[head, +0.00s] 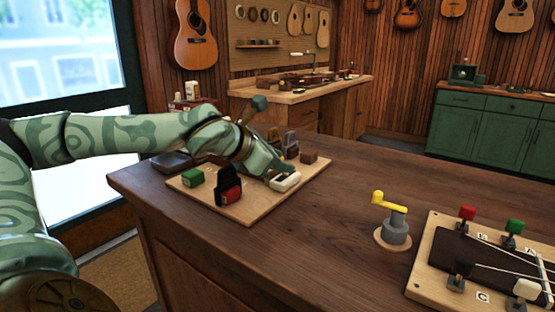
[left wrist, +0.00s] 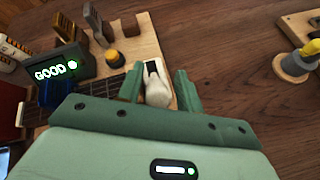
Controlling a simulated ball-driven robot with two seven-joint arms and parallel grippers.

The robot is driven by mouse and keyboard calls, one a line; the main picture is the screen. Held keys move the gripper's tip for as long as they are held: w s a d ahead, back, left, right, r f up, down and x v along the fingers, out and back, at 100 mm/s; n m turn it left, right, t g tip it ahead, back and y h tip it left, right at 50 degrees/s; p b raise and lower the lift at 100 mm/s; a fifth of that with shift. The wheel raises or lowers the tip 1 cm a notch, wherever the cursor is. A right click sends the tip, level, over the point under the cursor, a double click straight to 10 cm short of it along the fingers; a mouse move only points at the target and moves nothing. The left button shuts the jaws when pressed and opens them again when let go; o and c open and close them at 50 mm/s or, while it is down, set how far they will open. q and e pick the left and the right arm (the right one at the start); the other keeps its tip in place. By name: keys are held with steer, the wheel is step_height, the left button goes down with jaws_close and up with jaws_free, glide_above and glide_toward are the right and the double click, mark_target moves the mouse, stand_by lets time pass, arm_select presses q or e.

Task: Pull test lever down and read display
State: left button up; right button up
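The test lever looks to be the small white piece with a dark slot (head: 285,181) at the right end of a wooden board. In the left wrist view the white piece (left wrist: 157,90) sits between the two fingers of my left gripper (left wrist: 160,88). The fingers are apart, with a narrow gap beside the piece on the right. In the head view my left gripper (head: 277,172) is right at the white piece. A dark display (left wrist: 58,68) left of the fingers reads "GOOD" in white, with a green light. My right gripper is not in view.
The board (head: 250,208) also carries a green block (head: 193,177), a black and red piece (head: 229,188) and several small blocks. A yellow-handled crank (head: 395,228) and a stringed fixture (head: 425,275) stand to the right. The counter (head: 350,190) is bare between them.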

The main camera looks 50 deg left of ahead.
arm_select(q)
steer(key=shift+s+r, duration=0.1)
steer(key=shift+r, duration=0.05)
steer(key=shift+s+r, duration=0.25)
steer(key=shift+s, duration=0.05)
steer(key=p+v, duration=0.5)
steer(key=v, duration=1)
steer(key=shift+s, duration=0.15)
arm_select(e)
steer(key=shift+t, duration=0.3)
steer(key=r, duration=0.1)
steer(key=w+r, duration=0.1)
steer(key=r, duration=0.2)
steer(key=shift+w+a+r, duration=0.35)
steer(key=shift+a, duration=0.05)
